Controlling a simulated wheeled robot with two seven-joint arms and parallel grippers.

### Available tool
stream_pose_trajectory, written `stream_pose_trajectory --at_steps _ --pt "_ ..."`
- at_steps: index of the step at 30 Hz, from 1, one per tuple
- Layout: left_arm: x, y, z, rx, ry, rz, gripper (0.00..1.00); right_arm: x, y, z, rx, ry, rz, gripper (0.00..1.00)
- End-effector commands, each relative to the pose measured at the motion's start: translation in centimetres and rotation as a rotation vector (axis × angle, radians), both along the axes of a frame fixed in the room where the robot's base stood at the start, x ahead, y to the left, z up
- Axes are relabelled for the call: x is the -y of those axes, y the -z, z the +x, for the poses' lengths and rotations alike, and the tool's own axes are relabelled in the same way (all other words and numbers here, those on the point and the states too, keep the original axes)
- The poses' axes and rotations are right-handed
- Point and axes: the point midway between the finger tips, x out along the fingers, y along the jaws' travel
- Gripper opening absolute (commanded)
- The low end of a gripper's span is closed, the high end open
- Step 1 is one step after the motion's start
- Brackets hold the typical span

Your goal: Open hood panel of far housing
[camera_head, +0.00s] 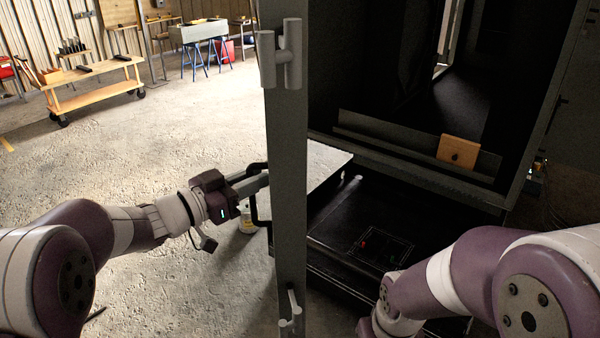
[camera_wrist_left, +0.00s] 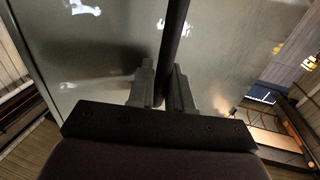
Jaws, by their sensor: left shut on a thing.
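The hood panel (camera_head: 289,140) is a tall grey door, seen nearly edge-on in the middle of the head view. It stands swung out from the dark housing (camera_head: 365,160), whose interior is visible. A black bar handle (camera_head: 256,212) is on the panel's left face. My left gripper (camera_head: 262,181) is shut on this handle. The left wrist view shows the dark bar (camera_wrist_left: 174,45) between the two fingers (camera_wrist_left: 165,88), with the grey panel face (camera_wrist_left: 110,45) behind it. My right arm is at the lower right of the head view; its gripper is out of view.
Inside the housing are a ledge with a small wooden block (camera_head: 458,151) and a black floor panel (camera_head: 370,240). A wooden cart (camera_head: 95,88) and a blue-legged workbench (camera_head: 200,35) stand far left. The concrete floor left of the panel is mostly clear.

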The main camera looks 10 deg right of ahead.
Motion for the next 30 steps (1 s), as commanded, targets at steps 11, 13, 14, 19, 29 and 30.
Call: stream_pose_trajectory --at_steps 11,13,14,19,29,30 --pt "-8.2 -1.0 0.6 0.013 -0.008 -0.005 0.00 0.0 -1.4 0.0 0.000 0.000 0.000 0.43" --pt "-8.9 -0.8 0.6 0.010 -0.006 -0.004 0.00 0.0 -1.5 0.0 0.000 0.000 0.000 0.43" --pt "-9.0 -0.8 0.5 0.009 -0.005 -0.004 0.00 0.0 -1.5 0.0 0.000 0.000 0.000 0.43" --pt "-9.6 -0.5 0.4 0.002 -0.002 -0.003 0.00 0.0 -1.5 0.0 0.000 0.000 0.000 0.43" --pt "-9.6 -0.1 0.4 -0.006 -0.001 -0.002 0.00 0.0 -1.5 0.0 0.000 0.000 0.000 0.43" --pt "-9.6 -0.1 0.4 -0.007 0.000 -0.002 0.33 0.0 -1.4 0.0 0.000 0.000 0.000 0.43"
